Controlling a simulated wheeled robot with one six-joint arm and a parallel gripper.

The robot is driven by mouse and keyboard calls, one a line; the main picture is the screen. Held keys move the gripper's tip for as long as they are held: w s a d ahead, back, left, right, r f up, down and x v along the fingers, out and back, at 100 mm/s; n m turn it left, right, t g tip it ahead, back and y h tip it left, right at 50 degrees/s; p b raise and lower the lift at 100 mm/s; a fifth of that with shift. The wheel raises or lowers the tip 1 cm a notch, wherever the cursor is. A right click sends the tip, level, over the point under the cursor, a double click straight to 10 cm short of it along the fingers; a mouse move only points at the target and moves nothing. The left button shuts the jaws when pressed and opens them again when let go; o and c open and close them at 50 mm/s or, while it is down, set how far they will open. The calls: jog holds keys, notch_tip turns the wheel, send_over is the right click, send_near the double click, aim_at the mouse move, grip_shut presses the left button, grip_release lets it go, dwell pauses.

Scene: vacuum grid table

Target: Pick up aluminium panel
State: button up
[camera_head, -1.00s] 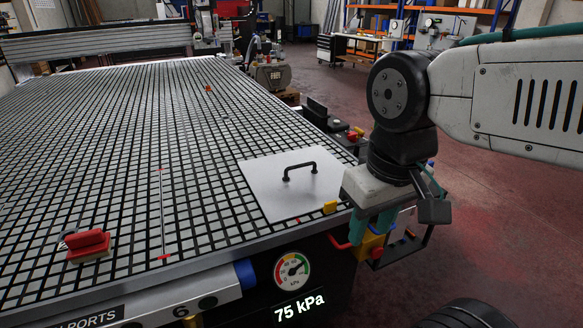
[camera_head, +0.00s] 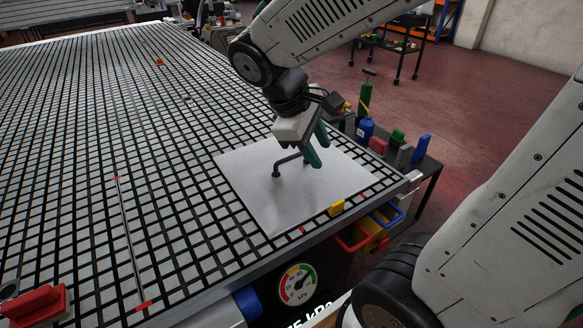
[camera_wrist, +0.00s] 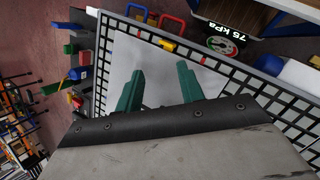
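The aluminium panel (camera_head: 258,195) is a flat pale sheet lying on the grid table near its right front corner. A black handle (camera_head: 277,171) stands on it, partly hidden behind my gripper. My gripper (camera_head: 316,157), with two green fingers, hangs just above the panel at the handle's right part. In the wrist view the panel (camera_wrist: 155,58) lies beneath the fingers of my gripper (camera_wrist: 160,85), which are apart with a wide gap. I cannot tell whether the fingers touch the handle.
The grid table (camera_head: 95,130) is mostly bare. A yellow block (camera_head: 336,208) sits at the panel's front edge. A red clamp-like item (camera_head: 35,303) is at the lower left. Bottles and tools (camera_head: 366,128) stand on a side shelf to the right. A pressure gauge (camera_head: 298,283) is on the table's front.

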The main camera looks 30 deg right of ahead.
jog(key=w+d+f+n+h, duration=0.1)
jog(key=w+f+n+h, duration=0.35)
jog(key=w, duration=0.45)
jog(key=n+t+h, duration=0.1)
jog(key=n+h, duration=0.2)
jog(key=n, duration=0.4)
send_near(290, 157)
jog(key=d, duration=0.2)
jog(key=s+d+f, duration=0.1)
jog(key=shift+w+d+f+n+t, duration=0.1)
jog(key=shift+w+f+n+t, duration=0.05)
jog(key=shift+f+n+t, duration=0.15)
jog(key=x, duration=0.7)
jog(key=shift+w+d+f, duration=0.2)
jog(key=shift+w, duration=0.05)
grip_shut()
jog(key=shift+r, duration=0.1)
